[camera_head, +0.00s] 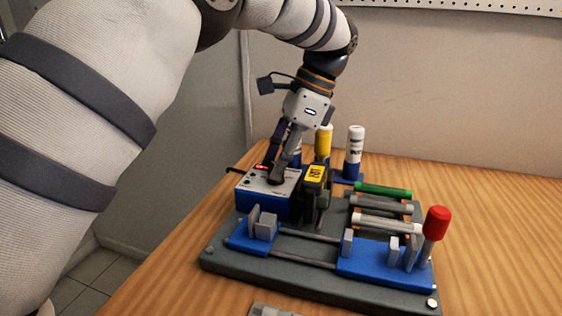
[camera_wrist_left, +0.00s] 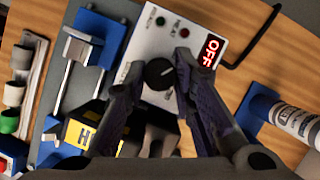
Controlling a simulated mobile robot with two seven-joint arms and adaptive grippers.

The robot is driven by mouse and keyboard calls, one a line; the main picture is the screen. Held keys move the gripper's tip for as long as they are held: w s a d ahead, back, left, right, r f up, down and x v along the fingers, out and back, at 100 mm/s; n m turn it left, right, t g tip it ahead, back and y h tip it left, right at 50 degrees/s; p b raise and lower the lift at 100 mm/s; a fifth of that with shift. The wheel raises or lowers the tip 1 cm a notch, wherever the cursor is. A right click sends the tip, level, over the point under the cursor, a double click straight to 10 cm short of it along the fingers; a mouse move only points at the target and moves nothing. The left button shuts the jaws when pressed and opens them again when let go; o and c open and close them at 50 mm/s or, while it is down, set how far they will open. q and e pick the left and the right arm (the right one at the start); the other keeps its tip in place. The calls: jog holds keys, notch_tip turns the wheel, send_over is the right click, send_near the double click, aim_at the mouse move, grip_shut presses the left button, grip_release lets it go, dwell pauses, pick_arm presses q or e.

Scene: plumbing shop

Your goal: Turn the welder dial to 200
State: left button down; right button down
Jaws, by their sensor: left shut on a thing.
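The welder is a blue box with a white top panel (camera_head: 258,199) at the back left of the grey fixture plate. In the left wrist view its white panel (camera_wrist_left: 205,17) carries a black round dial (camera_wrist_left: 158,73) and a red-lit display (camera_wrist_left: 211,51) reading OFF. My left gripper (camera_head: 277,178) reaches down from above onto the panel. In the left wrist view its fingertips (camera_wrist_left: 160,70) sit on either side of the dial, shut on it. The fingers hide the dial in the head view. My right gripper is out of view.
A black and yellow block (camera_head: 315,180) stands right beside the welder. Blue vise parts (camera_head: 372,262), pipes (camera_head: 385,221) and a red-capped handle (camera_head: 437,222) are on the plate. Bottles (camera_head: 355,150) stand behind. The wooden table (camera_head: 500,215) is clear at the right.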

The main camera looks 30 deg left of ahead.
pick_arm(q)
jog(key=shift+a+n+g+h+b, duration=0.1)
jog(key=shift+n+g+h+b, duration=0.35)
jog(key=shift+n, duration=1.45)
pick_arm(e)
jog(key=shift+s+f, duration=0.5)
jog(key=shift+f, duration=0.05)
pick_arm(q)
jog(key=shift+h, duration=0.25)
jog(key=c, duration=1.3)
grip_release()
jog(key=shift+c, duration=0.2)
